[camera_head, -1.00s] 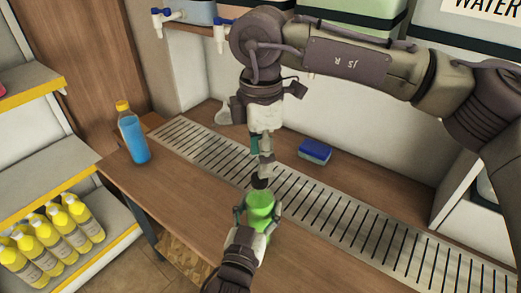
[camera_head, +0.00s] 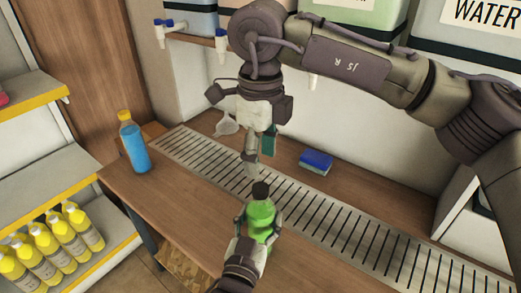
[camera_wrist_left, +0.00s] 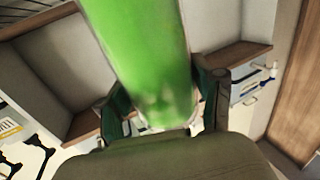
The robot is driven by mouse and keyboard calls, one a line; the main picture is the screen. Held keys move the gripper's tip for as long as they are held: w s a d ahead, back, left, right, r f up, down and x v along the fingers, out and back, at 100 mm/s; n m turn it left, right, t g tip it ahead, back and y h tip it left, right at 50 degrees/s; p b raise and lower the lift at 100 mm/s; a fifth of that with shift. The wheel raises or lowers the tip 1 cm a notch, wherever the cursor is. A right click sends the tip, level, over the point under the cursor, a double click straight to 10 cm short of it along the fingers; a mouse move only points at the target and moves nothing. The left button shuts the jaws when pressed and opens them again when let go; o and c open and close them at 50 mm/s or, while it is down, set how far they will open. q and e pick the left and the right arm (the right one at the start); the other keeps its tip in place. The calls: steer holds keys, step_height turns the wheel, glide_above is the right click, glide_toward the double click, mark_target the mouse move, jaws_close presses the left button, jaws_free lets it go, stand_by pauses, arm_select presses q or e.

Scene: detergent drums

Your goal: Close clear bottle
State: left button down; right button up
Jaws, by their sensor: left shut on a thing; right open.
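The clear bottle (camera_head: 261,218) holds green liquid and stands upright over the wooden counter. A black cap (camera_head: 260,190) sits on its mouth; how tight it is cannot be told. My left gripper (camera_head: 258,226) is shut around the bottle's body from the front. In the left wrist view the green bottle (camera_wrist_left: 145,60) fills the space between the fingers, and its top is out of frame. My right gripper (camera_head: 259,157) is open and empty, pointing down just above the cap, with its fingers spread apart.
A metal drain grate (camera_head: 205,160) runs along the counter. A blue sponge (camera_head: 315,161) and a clear funnel (camera_head: 226,124) lie behind it. Several yellow bottles (camera_head: 60,240) fill the left shelf.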

mark_target(261, 188)
steer(key=n, duration=0.7)
steer(key=shift+r, duration=0.3)
steer(key=shift+f, duration=4.05)
jaws_close()
steer(key=shift+o, duration=0.6)
jaws_free()
step_height(261, 188, up, 12)
